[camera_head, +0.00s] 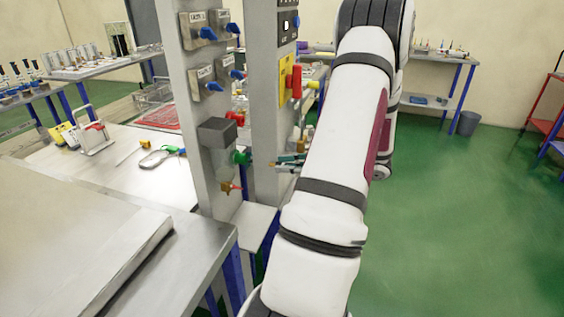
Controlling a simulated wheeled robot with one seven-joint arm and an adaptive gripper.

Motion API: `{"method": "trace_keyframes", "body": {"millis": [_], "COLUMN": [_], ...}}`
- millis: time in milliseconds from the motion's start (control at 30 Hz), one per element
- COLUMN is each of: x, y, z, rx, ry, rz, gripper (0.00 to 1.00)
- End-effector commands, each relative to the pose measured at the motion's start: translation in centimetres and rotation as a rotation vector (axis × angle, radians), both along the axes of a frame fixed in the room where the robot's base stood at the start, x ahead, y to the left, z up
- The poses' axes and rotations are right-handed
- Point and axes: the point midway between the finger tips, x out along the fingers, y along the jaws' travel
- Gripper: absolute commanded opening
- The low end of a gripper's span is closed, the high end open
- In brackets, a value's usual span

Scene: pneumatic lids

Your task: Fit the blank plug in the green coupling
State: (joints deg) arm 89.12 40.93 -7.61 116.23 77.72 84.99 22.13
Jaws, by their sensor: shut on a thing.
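The green coupling (241,158) sticks out to the right from the grey post, below the dark grey box. My gripper (277,163) is just right of the coupling, seen small beside my white arm, with a visible gap between them. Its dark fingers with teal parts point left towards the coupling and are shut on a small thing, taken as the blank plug. The plug is too small and too covered by the fingers to make out. The rest of my gripper is hidden behind my forearm.
A red coupling (236,118) sits above the green one, and a brass fitting with a red end (231,187) hangs below. Blue-handled valves (208,33) line the post. A second post (270,120) stands close behind. Open green floor (460,220) lies at the right.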

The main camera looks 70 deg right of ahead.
Motion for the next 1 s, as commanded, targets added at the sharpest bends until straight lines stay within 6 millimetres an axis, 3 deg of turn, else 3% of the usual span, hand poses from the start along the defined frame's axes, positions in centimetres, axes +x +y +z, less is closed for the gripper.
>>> {"method": "trace_keyframes", "body": {"millis": [467,1000], "x": [0.4,4.7], "y": [0.0,0.4], "z": [0.1,0.0], "rx": [-0.001,-0.001], "ry": [0.0,0.001], "rz": [-0.001,0.0], "gripper": [0.0,0.0]}}
